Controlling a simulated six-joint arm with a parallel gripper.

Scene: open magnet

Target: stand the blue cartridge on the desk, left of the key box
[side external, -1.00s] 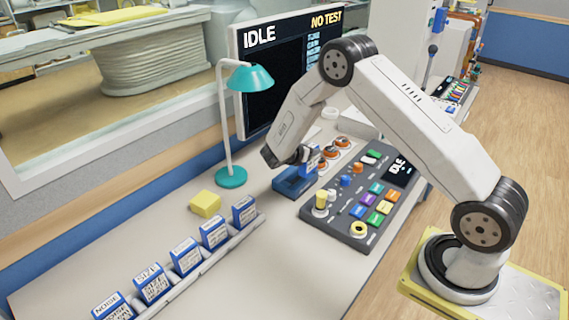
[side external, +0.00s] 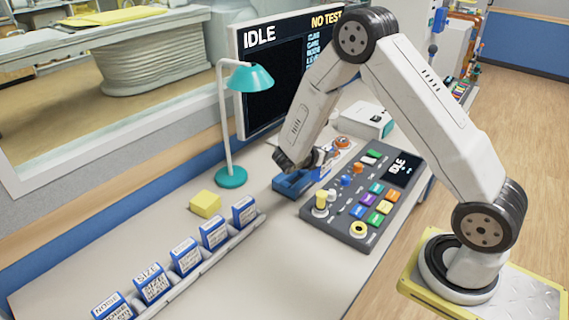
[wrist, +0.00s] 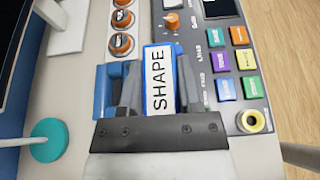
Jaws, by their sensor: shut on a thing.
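The blue cartridge (wrist: 161,85) has a white label reading SHAPE. My gripper (wrist: 155,95) is shut on it, with one finger on each side in the wrist view. In the side view my gripper (side external: 318,165) is low beside the blue open dock (side external: 293,184), and mostly hides the cartridge. The dock also shows left of the fingers in the wrist view (wrist: 102,88). I cannot tell whether the cartridge touches the desk (side external: 235,265). A white box with a teal part (side external: 366,118) stands farther back; no label identifies it as the key box.
A control panel (side external: 345,228) with coloured buttons is close right of the cartridge. Orange knobs (wrist: 121,43) lie beyond it. A teal lamp (side external: 231,178), a yellow block (side external: 205,204) and a rack (side external: 205,268) of several blue cartridges are to the left. The front desk is clear.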

